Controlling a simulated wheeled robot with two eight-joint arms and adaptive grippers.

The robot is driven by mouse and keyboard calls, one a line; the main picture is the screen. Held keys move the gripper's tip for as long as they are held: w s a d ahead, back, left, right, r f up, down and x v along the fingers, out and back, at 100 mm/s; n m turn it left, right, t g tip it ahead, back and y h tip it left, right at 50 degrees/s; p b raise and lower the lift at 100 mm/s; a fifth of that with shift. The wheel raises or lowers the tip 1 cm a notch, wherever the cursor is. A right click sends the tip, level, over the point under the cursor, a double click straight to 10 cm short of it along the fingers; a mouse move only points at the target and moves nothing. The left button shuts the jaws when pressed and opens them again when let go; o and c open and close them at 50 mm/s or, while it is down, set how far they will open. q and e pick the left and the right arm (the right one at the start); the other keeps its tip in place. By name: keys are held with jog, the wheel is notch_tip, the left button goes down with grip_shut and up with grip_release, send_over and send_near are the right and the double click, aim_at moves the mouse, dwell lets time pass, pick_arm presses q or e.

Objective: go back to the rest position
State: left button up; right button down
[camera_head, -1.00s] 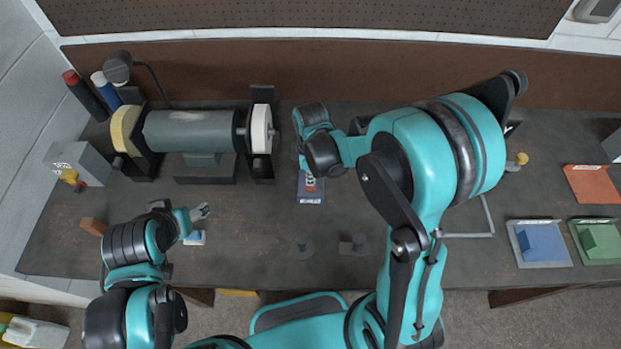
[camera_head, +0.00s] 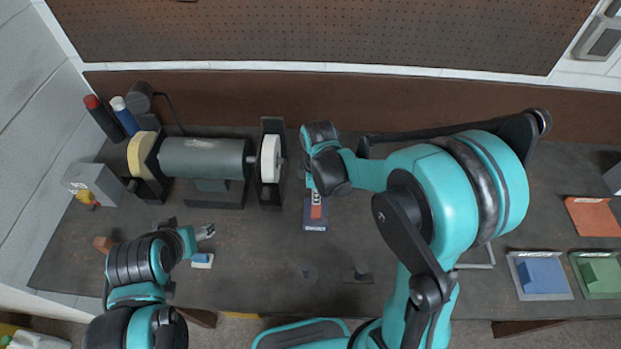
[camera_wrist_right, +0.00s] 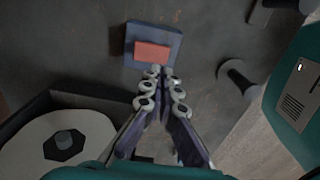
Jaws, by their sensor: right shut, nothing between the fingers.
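My right arm reaches over the middle of the bench (camera_head: 250,265). Its gripper is mostly hidden behind the wrist in the head view. In the right wrist view my right gripper (camera_wrist_right: 160,75) is shut and empty, its fingertips together beside a dark blue pad (camera_wrist_right: 176,57) that has a red block (camera_wrist_right: 152,51) on it. The pad (camera_head: 315,222) and red block (camera_head: 317,206) also show in the head view, just below the wrist. My left gripper (camera_head: 206,232) is low over the left of the bench, near a small blue-and-white piece (camera_head: 202,260); its finger gap is too small to judge.
A bench grinder (camera_head: 201,158) stands at the back left, close to my right wrist. A grey box (camera_head: 93,183) and two bottles stand farther left. Orange (camera_head: 592,216), blue (camera_head: 541,274) and green (camera_head: 602,271) trays lie at the right. Small dark posts stand mid-bench.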

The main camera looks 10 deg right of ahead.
jog(key=s+d+f+m+t+b, duration=0.1)
jog(key=s+d+m+t+b, duration=0.1)
jog(key=s+m+b, duration=0.3)
jog(key=s+d+m+t+b, duration=0.2)
jog(key=s+m+t+b, duration=0.3)
jog(key=m+b, duration=0.4)
jog(key=shift+s+d+f+m+b, duration=0.15)
jog(key=shift+d+f+m+b, duration=0.25)
jog(key=shift+b, duration=0.2)
